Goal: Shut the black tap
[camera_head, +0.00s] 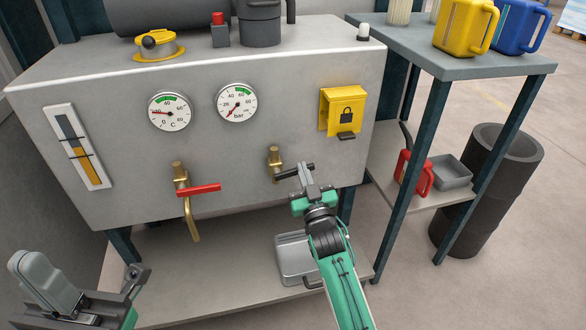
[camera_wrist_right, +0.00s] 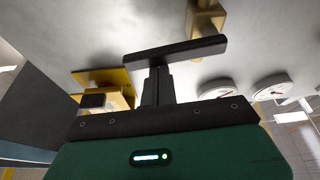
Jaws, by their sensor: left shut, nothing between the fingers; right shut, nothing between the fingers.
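The black tap has a brass body (camera_head: 274,160) on the front of the grey machine, and its black lever (camera_head: 288,174) points sideways to the right. In the right wrist view the lever (camera_wrist_right: 190,50) crosses just beyond my fingertips, with the brass body (camera_wrist_right: 206,18) above it. My right gripper (camera_head: 306,170) is shut and empty, its tips at the lever's free end. I cannot tell whether they touch it. In the right wrist view its fingers (camera_wrist_right: 157,82) are together. My left gripper (camera_head: 38,272) is shut and empty at the lower left, far from the tap.
A second tap with a red lever (camera_head: 200,190) and a brass spout is to the left. A yellow lock box (camera_head: 343,110) sits above right of the black tap. A grey tray (camera_head: 296,262) lies on the shelf below. A side table (camera_head: 470,68) stands at the right.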

